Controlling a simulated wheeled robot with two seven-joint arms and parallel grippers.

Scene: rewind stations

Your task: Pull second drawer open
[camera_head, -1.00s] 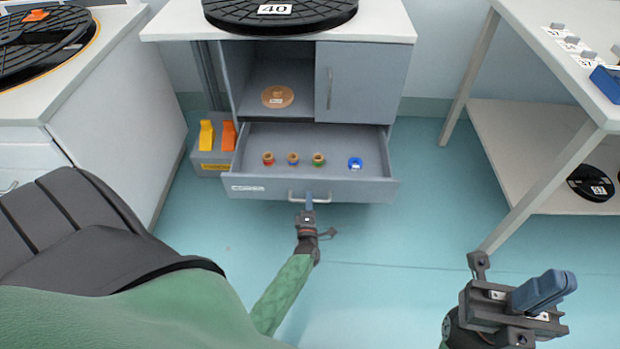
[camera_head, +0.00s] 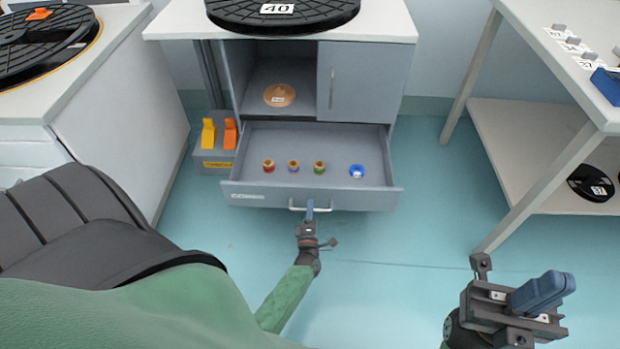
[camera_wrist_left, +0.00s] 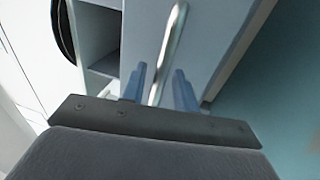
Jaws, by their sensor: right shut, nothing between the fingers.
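A grey drawer (camera_head: 340,198) is pulled out from the cabinet (camera_head: 362,85) under its open shelf and sliding door. Its silver handle (camera_head: 296,206) is on the front. Several small coloured rings or spools lie inside, among them a blue ring (camera_head: 357,171). My left gripper (camera_head: 309,207) is at the handle. In the left wrist view its two blue fingers (camera_wrist_left: 159,88) stand apart on either side of the handle (camera_wrist_left: 170,50), with a gap showing beside it. My right gripper (camera_head: 546,290) is shut and empty at the lower right, away from the cabinet.
A white table (camera_head: 540,165) with a lower shelf stands at the right. A white cabinet (camera_head: 110,110) is at the left. A grey box with yellow and orange parts (camera_head: 214,160) sits beside the drawer. The floor before the drawer is clear.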

